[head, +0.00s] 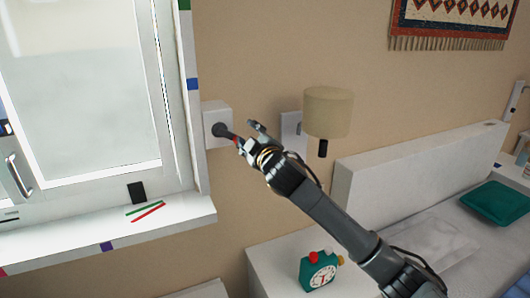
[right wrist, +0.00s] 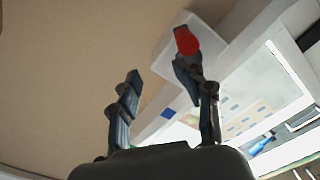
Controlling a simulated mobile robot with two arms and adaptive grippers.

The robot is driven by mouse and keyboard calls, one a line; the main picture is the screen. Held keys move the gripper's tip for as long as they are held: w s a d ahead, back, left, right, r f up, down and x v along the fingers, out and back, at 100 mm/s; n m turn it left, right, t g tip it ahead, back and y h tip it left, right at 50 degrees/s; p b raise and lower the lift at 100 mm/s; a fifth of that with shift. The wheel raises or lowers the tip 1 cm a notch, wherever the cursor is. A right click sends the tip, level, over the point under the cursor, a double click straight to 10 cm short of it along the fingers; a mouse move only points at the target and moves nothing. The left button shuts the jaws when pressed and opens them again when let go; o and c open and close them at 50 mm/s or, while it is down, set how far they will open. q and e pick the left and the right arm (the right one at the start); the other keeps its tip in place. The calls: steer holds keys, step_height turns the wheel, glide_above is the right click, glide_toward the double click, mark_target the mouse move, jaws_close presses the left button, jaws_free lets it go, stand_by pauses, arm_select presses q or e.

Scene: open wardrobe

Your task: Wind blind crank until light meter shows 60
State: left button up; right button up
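The crank's white box (head: 214,114) is on the wall just right of the window. Its dark hub (head: 218,129) carries a short arm pointing right and slightly down to a red knob (head: 236,138). The red knob (right wrist: 187,41) also shows in the right wrist view, at the tip of the right-hand finger. My right gripper (head: 249,134) is at the crank's end, its fingers spread with nothing visible between them. Contact with the knob is unclear. A small dark block (head: 137,193) stands on the sill; I cannot tell whether it is the light meter, and no reading is legible. My left gripper is out of view.
The window (head: 80,100) and its sill (head: 60,232) fill the left, with red and green sticks (head: 147,211) on the sill. A lamp (head: 328,112) hangs on the wall behind my arm.

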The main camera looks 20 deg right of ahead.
steer(key=s+p, duration=0.1)
steer(key=s, duration=1)
steer(key=shift+s+d+p, duration=0.2)
steer(key=shift+s+p, duration=0.1)
steer(key=shift+p, duration=0.1)
stand_by(0.3)
stand_by(0.4)
steer(key=s, duration=0.7)
steer(key=shift+s, duration=0.25)
steer(key=shift+d, duration=0.1)
